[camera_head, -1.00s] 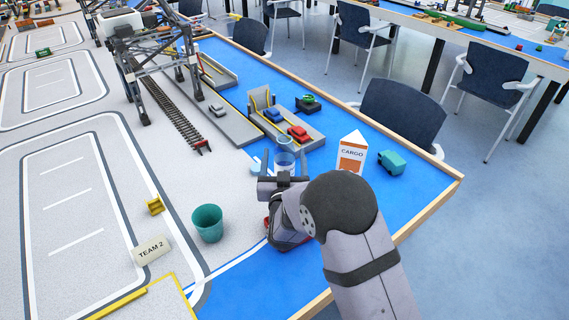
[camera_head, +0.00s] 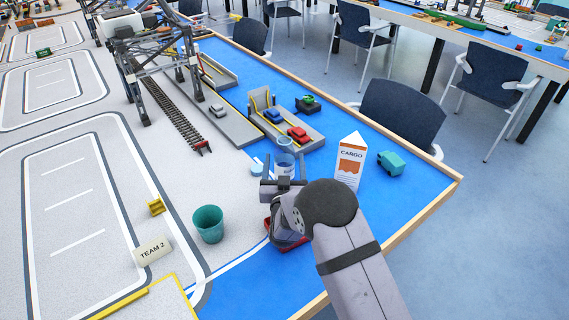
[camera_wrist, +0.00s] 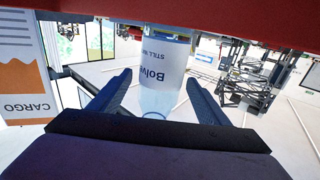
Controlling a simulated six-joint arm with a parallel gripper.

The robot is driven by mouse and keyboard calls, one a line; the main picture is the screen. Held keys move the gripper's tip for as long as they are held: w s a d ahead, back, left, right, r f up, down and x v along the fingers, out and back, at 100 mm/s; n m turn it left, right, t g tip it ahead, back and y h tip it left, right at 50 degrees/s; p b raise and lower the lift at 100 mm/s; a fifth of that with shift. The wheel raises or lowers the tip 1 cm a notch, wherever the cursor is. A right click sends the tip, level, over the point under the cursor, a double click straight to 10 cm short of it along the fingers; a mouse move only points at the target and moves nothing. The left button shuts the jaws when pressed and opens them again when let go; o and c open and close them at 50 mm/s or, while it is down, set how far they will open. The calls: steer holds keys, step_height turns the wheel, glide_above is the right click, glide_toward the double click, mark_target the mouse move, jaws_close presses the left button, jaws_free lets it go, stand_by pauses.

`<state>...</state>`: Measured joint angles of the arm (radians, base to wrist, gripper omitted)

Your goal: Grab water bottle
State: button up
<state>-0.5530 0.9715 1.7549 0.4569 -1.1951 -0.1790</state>
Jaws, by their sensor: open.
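The water bottle (camera_head: 284,160) is clear with a white and blue label and stands on the blue table edge strip, just beyond my gripper. In the wrist view the bottle (camera_wrist: 163,70) shows upside down, with "Bolv" and "STILL" on its label, in the gap between my two fingers. My gripper (camera_head: 283,184) is open; its fingers (camera_wrist: 158,98) lie one on each side of the bottle in the picture, with gaps visible. I cannot tell how deep the bottle sits between them. Its lower part is hidden by my gripper in the head view.
A teal cup (camera_head: 208,223) is at left. A red object (camera_head: 283,236) lies beneath my wrist. A ramp with toy cars (camera_head: 297,133) is behind the bottle.

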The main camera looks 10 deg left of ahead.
steer(key=shift+w+a, duration=0.1)
steer(key=shift+w, duration=0.65)
steer(key=c, duration=1.3)
steer(key=shift+r, duration=0.2)
steer(key=shift+r+b, duration=0.45)
steer(key=shift+r, duration=4.35)
